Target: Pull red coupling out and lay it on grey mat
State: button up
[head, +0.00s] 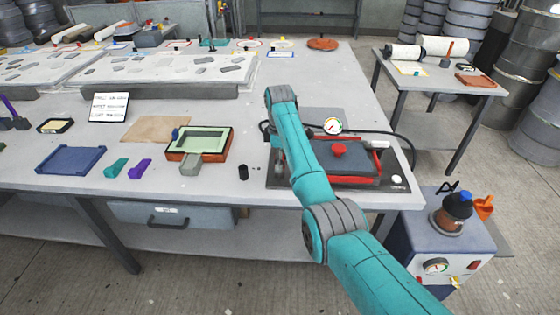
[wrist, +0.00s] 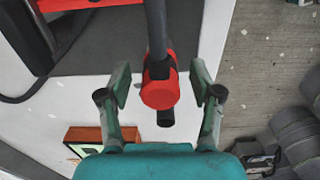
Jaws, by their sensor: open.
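In the wrist view the red coupling (wrist: 160,92) sits on the end of a dark hose or rod (wrist: 156,30), with a short black stub below it. My gripper (wrist: 161,84) is open, with one finger on each side of the coupling. Gaps show between the fingers and the coupling. In the head view my arm hides the gripper and the coupling. A flat grey patch (head: 325,114) lies behind the round gauge (head: 332,125); I cannot tell whether it is the grey mat.
A red-edged mould (head: 345,168) with a red knob (head: 339,150) stands on a dark board near the table's right edge. A black hose (head: 395,134) curves behind it. A green-lined tray (head: 200,140) stands left of my arm. The table behind my arm has clear room.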

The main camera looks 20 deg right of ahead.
jog(key=shift+f, duration=0.4)
dwell(0.8)
grip_shut()
jog(key=shift+r, duration=0.1)
jog(key=shift+r, duration=2.95)
